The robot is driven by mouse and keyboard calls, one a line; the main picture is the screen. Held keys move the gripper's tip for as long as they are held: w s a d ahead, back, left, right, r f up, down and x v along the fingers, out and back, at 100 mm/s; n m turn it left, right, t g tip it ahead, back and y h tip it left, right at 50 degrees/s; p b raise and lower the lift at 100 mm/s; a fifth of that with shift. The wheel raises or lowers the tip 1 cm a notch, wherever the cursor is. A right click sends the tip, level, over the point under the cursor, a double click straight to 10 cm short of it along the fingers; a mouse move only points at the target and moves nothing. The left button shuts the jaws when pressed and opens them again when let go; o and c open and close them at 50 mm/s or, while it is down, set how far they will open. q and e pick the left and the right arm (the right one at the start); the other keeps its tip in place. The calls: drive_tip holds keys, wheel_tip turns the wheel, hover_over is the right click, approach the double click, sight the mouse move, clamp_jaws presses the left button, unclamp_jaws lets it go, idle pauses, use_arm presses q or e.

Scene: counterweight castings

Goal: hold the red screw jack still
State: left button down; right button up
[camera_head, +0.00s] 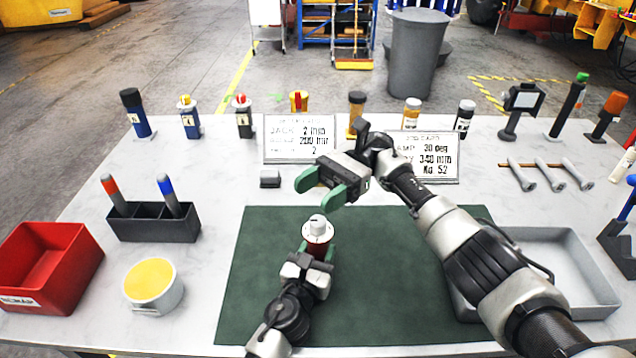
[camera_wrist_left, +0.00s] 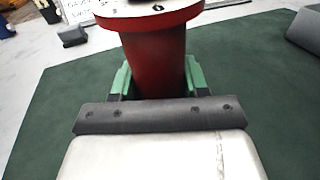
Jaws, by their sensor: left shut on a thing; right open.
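The red screw jack (camera_head: 318,236) stands upright on the green mat (camera_head: 258,262), with a pale round top. In the left wrist view its red body (camera_wrist_left: 155,60) fills the middle, under a wider red flange; its top is cut off there. My left gripper (camera_head: 317,252) is shut around the jack's body, its green fingers (camera_wrist_left: 193,75) on both sides of it. My right gripper (camera_head: 325,188) is open and empty, above the mat's back edge, a little behind and above the jack.
Two printed signs (camera_head: 299,139) stand behind the mat. A small grey block (camera_head: 270,179) lies near its back edge. A red bin (camera_head: 72,258), a yellow-topped tub (camera_head: 160,298) and a black holder (camera_head: 150,228) stand left. A grey tray (camera_head: 590,270) is right, partly behind my right arm.

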sight(324, 227)
drive_tip(key=shift+r, duration=0.9)
drive_tip(key=f+m+t+y, duration=0.1)
drive_tip(key=f+m+t, duration=0.1)
drive_tip(key=t, duration=0.1)
drive_tip(key=a+f+m+t+y, duration=0.1)
drive_tip(key=m+t, duration=0.1)
drive_tip(key=t, duration=0.1)
drive_tip(key=s+a+f+m+t+y, duration=0.1)
drive_tip(key=f+m+t+y, duration=0.1)
drive_tip(key=m+t, duration=0.1)
drive_tip(key=shift+s+f+t, duration=0.1)
drive_tip(key=shift+f+t, duration=0.25)
drive_tip(key=shift+t, duration=0.25)
drive_tip(key=s+d+f+m+t+h, duration=0.4)
drive_tip(key=s+d+m+t, duration=0.3)
drive_tip(key=d+m+t, duration=0.6)
drive_tip(key=w+a, duration=0.2)
drive_tip(key=a, duration=0.1)
drive_tip(key=w+a+n+t, duration=0.1)
drive_tip(key=w+a, duration=0.2)
drive_tip(key=a, duration=0.1)
drive_tip(key=w+a+n+t, duration=0.1)
drive_tip(key=w+a, duration=0.2)
drive_tip(key=a, duration=0.1)
drive_tip(key=shift+w+f, duration=0.1)
